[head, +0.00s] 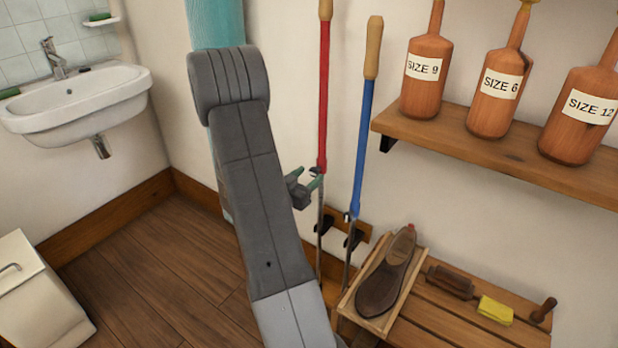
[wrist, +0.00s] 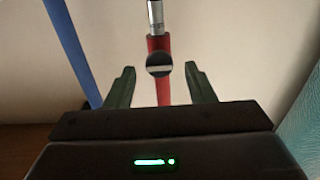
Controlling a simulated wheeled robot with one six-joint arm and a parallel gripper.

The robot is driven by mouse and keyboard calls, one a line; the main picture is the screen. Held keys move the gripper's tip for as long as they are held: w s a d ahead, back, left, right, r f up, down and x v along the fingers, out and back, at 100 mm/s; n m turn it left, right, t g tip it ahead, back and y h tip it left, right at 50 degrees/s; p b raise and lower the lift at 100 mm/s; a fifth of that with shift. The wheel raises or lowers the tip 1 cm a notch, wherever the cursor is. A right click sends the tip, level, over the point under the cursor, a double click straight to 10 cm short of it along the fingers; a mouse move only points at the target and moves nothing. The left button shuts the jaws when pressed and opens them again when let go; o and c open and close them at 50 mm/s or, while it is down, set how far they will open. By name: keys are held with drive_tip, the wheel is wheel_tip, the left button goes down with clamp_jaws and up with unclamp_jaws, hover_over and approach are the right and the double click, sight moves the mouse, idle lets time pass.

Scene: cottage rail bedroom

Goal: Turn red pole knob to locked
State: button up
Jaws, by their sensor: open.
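The red pole (head: 323,95) stands upright against the wall, with a wooden top and a metal lower section. Its knob (wrist: 158,64) is a dark round piece with a pale line across it, lying crosswise to the pole in the wrist view. The knob sits where the red tube meets the metal rod. My gripper (head: 314,180) is at the pole at this height. In the wrist view my gripper (wrist: 160,70) is open, its green fingers on either side of the knob with gaps showing. I see no lock marking that tells the knob's setting.
A blue pole (head: 364,130) stands close to the right. Both poles' lower ends are by a wall rack (head: 348,224). A shelf (head: 480,150) with labelled bottles and a bench (head: 440,318) with a shoe are at right. A sink (head: 75,100) is at left; floor between is clear.

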drive_tip(key=shift+w+d, duration=0.35)
drive_tip(key=shift+w, duration=0.1)
drive_tip(key=c, duration=1)
drive_tip(key=shift+o, duration=0.2)
